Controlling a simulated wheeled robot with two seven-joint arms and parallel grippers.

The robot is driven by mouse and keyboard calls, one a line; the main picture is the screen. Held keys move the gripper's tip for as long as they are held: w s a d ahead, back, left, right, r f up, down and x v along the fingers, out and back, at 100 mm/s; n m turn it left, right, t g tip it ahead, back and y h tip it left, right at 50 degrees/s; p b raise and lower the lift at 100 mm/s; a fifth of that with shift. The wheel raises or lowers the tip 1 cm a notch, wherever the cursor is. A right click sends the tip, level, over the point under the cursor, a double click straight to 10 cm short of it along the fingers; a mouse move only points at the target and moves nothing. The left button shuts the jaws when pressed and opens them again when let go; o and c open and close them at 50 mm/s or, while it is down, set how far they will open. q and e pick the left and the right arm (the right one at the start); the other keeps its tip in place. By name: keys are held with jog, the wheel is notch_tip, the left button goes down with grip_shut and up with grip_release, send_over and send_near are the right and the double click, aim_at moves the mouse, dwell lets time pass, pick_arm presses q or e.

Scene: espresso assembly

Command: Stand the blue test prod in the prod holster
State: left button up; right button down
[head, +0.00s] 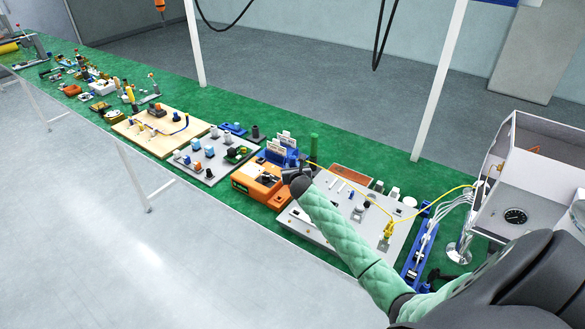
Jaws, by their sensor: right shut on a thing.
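My right gripper (293,176) is at the right end of the orange tester box (254,186), with my green-sleeved forearm reaching to it from the lower right. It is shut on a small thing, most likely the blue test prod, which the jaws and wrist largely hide. A thin yellow lead runs from the yellow plug (389,229) up to near the gripper. I cannot make out the prod holster for certain; a blue block (279,157) with pale cards stands just behind the orange box. My left gripper is not in view.
A grey board (325,237) with small fittings lies under my forearm. A green post (313,147) stands close behind the gripper. A white-sided machine with a gauge (515,216) is at right. More boards crowd the green bench to the left.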

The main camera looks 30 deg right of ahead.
jog(key=shift+s+d+f+b, duration=0.1)
jog(key=shift+f+b, duration=0.35)
jog(key=shift+f, duration=0.25)
jog(key=shift+s+d+f+b, duration=0.1)
jog(key=shift+f+b, duration=0.3)
jog(key=shift+f, duration=0.75)
dwell(0.8)
jog(key=c, duration=1.2)
grip_release()
jog(key=shift+d, duration=0.1)
jog(key=shift+o, duration=0.4)
jog(key=shift+r, duration=0.2)
jog(key=shift+s+a+r+p, duration=0.45)
jog(key=shift+s+a+p, duration=0.25)
jog(key=shift+p, duration=0.3)
jog(key=shift+p+v, duration=1.55)
jog(key=shift+v, duration=0.5)
jog(key=shift+d+r, duration=0.1)
